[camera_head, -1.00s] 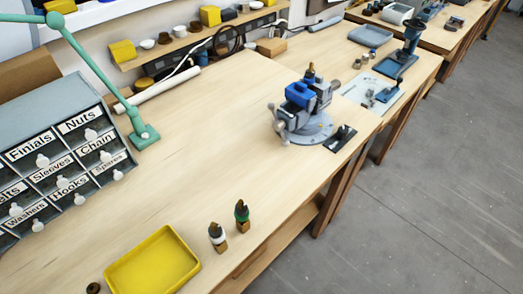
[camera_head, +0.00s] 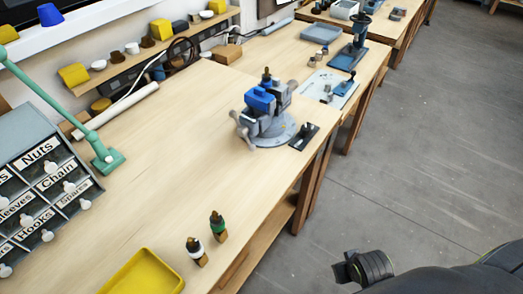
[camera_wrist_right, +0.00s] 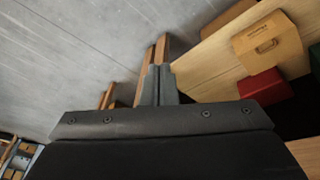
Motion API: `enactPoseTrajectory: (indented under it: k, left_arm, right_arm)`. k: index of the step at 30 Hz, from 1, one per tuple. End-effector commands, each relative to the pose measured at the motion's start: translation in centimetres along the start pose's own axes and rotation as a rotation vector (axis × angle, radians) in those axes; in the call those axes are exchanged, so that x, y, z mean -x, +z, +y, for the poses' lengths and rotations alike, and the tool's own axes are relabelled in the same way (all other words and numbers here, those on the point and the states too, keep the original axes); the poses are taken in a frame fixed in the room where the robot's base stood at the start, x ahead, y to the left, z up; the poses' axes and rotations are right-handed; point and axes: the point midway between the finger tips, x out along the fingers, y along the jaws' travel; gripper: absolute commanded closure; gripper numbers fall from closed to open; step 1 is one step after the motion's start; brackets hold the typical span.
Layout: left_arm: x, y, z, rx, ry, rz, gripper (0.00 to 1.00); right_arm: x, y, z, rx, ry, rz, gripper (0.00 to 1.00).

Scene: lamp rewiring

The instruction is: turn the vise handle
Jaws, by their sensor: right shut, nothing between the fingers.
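The vise (camera_head: 268,128), grey with blue jaw parts, stands on a round grey base on the wooden workbench (camera_head: 190,165). Its handle (camera_head: 243,131), a grey bar with rounded ends, sits tilted on the vise's left side in the head view. My right arm enters the head view at the bottom right, over the floor and well away from the vise. In the right wrist view my right gripper (camera_wrist_right: 160,85) has its fingers together with nothing between them. The vise does not show there. My left gripper is in neither view.
Two small bottles (camera_head: 217,226) and a yellow tray (camera_head: 145,275) stand at the near bench edge. A labelled drawer cabinet (camera_head: 45,185) and green lamp arm (camera_head: 107,160) are at left. A dark small plate (camera_head: 304,137) lies right of the vise. Bench left of the vise is clear.

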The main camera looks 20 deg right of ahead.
Motion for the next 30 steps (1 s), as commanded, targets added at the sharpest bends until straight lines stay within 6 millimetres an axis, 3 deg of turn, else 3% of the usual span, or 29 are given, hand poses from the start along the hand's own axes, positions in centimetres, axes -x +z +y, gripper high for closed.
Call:
enactPoseTrajectory:
  k: [3,6,19,30]
  left_arm:
    - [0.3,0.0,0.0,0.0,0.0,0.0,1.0]
    - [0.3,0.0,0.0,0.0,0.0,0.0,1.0]
    - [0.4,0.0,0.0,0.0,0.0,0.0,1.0]
    - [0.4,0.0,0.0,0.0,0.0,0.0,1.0]
  right_arm:
    - [5.4,-2.5,-0.2,-0.103,-0.025,0.067,1.0]
    - [8.1,-4.9,-1.1,-0.308,-0.098,0.131,1.0]
    - [10.8,-13.9,-4.9,-1.17,-0.531,0.176,1.0]
    - [13.0,-21.2,-7.3,-1.889,-0.966,-0.111,1.0]
